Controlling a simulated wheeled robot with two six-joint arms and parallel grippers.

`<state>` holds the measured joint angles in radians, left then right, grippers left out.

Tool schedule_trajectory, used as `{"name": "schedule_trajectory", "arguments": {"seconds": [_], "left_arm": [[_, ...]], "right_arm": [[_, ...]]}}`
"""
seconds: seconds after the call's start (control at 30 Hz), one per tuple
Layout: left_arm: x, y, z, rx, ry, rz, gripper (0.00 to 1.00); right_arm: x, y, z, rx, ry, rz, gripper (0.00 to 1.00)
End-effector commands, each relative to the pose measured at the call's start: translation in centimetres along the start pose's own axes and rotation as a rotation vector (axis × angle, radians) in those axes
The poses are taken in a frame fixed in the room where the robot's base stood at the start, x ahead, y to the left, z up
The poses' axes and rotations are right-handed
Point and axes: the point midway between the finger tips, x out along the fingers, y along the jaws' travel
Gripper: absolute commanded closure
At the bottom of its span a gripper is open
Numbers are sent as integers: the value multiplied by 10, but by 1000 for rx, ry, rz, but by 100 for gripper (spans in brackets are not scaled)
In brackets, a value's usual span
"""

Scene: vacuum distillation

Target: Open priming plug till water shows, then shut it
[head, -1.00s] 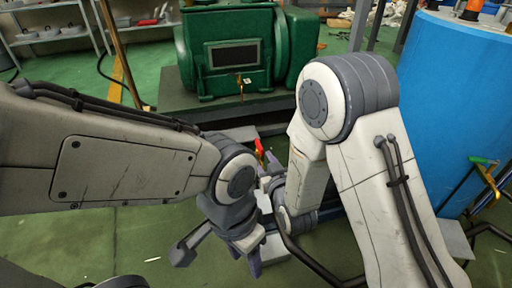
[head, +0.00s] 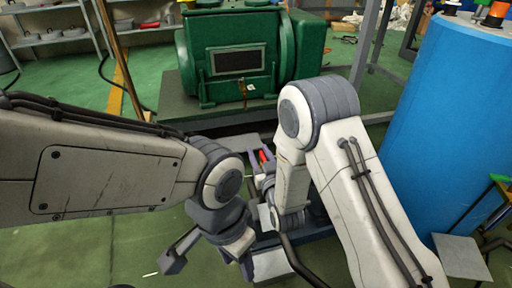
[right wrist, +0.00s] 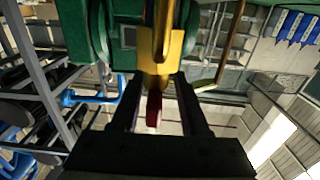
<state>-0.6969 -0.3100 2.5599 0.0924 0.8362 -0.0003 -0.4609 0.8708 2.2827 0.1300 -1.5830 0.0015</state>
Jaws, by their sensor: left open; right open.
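A small red handle (head: 264,156) shows in the head view, low between my arms and in front of the green machine. In the right wrist view a red piece (right wrist: 154,108) hangs below a brass-coloured fitting (right wrist: 160,62). My right gripper (right wrist: 156,82) is open, with one finger on each side of the red piece; I cannot tell whether they touch it. In the head view my right gripper (head: 259,165) is partly hidden by its own arm. My left gripper (head: 246,266) is open, lower and nearer, with nothing visible in it. No water is visible.
A green machine (head: 238,62) stands on a dark plinth behind. A blue tank (head: 445,110) is on the right, with a small grey plate (head: 460,255) near its foot. Green floor is open at lower left.

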Motion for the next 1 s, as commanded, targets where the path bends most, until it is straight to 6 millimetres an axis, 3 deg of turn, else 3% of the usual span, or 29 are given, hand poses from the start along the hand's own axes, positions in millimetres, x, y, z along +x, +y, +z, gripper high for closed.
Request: {"name": "schedule_trajectory", "arguments": {"seconds": [0.3,0.33,0.43,0.47,1.0], "left_arm": [[0,0,0,0,0,0,50],[0,0,0,0,0,0,50],[0,0,0,0,0,0,50],[0,0,0,0,0,0,50],[-2,0,0,0,0,0,50]], "right_arm": [[-2,13,0,0,-1,19,55],[-2,14,0,0,-1,20,59],[-3,14,0,0,0,21,97],[-3,14,0,0,0,21,100],[-2,13,0,0,-1,-81,100]]}}
